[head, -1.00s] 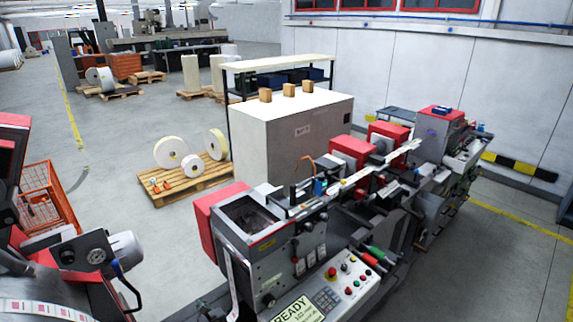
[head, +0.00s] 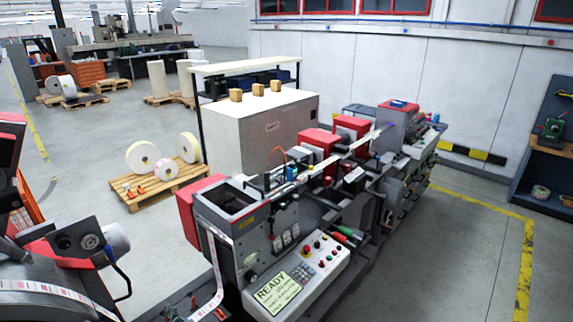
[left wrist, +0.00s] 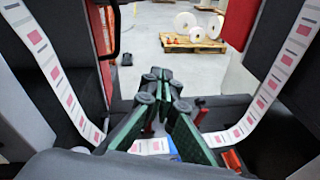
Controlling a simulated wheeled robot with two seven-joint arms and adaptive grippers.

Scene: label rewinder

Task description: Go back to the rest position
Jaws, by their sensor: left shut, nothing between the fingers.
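My left gripper (left wrist: 157,80) fills the middle of the left wrist view, its dark green fingers together and nothing between them. A printed label strip (left wrist: 270,92) hangs in a loop around the gripper's surroundings, rising on both sides in the wrist view. In the head view the strip (head: 215,268) runs down the front of the rewinder (head: 250,235). Whether the gripper touches the strip cannot be told. My right gripper is not in view.
A control panel (head: 300,270) reading READY is at the rewinder's front. A grey-red machine part with a label roll (head: 45,300) stands at the left. A pallet (head: 165,187) with white rolls lies behind. The floor right of the rewinder is clear, with a yellow line (head: 527,255).

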